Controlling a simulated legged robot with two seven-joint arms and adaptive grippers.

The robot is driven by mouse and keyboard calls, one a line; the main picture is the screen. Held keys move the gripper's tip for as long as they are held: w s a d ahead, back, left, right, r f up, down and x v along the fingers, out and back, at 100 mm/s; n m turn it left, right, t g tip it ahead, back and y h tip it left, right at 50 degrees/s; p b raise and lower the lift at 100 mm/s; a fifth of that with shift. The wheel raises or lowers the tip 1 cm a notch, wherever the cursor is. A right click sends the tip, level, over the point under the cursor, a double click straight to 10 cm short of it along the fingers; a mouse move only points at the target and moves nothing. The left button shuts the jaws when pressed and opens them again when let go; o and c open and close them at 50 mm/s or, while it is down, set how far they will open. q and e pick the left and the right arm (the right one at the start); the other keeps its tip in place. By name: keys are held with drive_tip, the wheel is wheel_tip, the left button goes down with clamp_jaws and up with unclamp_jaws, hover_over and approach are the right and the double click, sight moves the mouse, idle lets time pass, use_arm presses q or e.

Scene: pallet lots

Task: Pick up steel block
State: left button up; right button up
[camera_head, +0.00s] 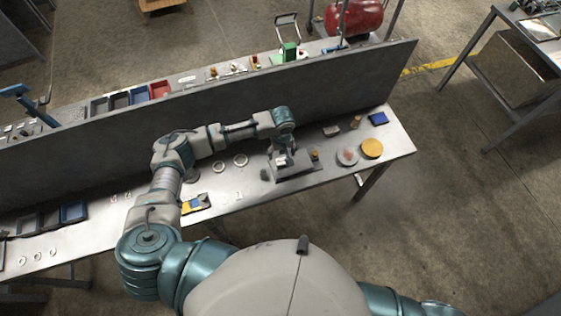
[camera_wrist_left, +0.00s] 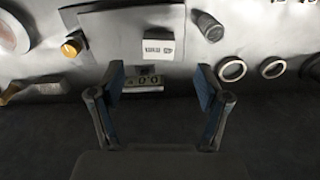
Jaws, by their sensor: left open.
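My left gripper (camera_head: 283,152) reaches down over the bench from the left. In the left wrist view its two fingers (camera_wrist_left: 160,78) are apart with nothing clamped between them. A pale block with dark markings (camera_wrist_left: 158,48) sits on a grey plate (camera_wrist_left: 110,30), just beyond the fingertips. A smaller grey piece with round marks (camera_wrist_left: 145,84) lies between the fingers, nearer my wrist. I cannot tell for sure which of the two is the steel block. In the head view the gripper partly hides the plate (camera_head: 300,170). My right gripper is out of view.
A dark cylinder (camera_wrist_left: 208,27) and white rings (camera_wrist_left: 232,70) lie right of the plate in the wrist view; an orange-topped piece (camera_wrist_left: 72,46) is at its left. A tall grey panel (camera_head: 100,150) stands along the bench behind my arm. A yellow disc (camera_head: 372,148) lies farther right.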

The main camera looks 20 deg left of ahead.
sight(282, 162)
use_arm(q)
drive_tip(key=f, duration=0.1)
drive_tip(key=w+f, duration=0.1)
drive_tip(key=f, duration=0.1)
drive_tip(key=shift+s+d+f, duration=0.25)
drive_tip(key=shift+f, duration=0.15)
wheel_tip(282, 162, down, 4)
drive_tip(key=shift+s+r+p, duration=0.15)
drive_tip(key=shift+p, duration=0.25)
drive_tip(key=shift+a+f, duration=0.25)
drive_tip(key=shift+f, duration=0.25)
drive_tip(key=shift+a, duration=0.15)
drive_tip(key=shift+c, duration=0.2)
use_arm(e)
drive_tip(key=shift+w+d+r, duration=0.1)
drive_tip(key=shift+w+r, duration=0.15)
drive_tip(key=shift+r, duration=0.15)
use_arm(q)
drive_tip(key=c, duration=0.4)
drive_tip(key=shift+r, duration=0.1)
clamp_jaws()
drive_tip(key=shift+d, duration=0.25)
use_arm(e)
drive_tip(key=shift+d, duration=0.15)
